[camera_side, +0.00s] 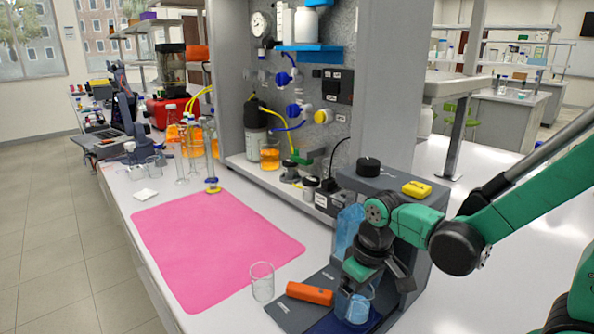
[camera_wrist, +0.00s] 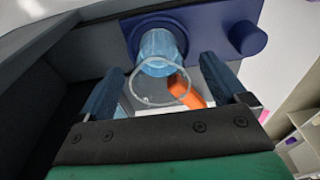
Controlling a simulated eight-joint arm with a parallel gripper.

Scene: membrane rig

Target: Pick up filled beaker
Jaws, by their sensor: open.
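The filled beaker (camera_side: 357,309) is clear glass with blue liquid in it. It stands on the dark blue base of the grey device at the lower right. In the wrist view the beaker (camera_wrist: 158,45) is seen with its open rim towards me. My gripper (camera_side: 379,279) is open, close above the beaker in the side view. In the wrist view the two blue fingers of my gripper (camera_wrist: 160,70) are apart, one on each side of the beaker's rim. I cannot tell whether either finger touches the glass.
The grey device (camera_side: 422,240) stands close beside my gripper. An orange block (camera_side: 310,293) lies just left of the beaker. An empty beaker (camera_side: 262,285) stands farther left by the pink mat (camera_side: 215,245). The mat is largely clear.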

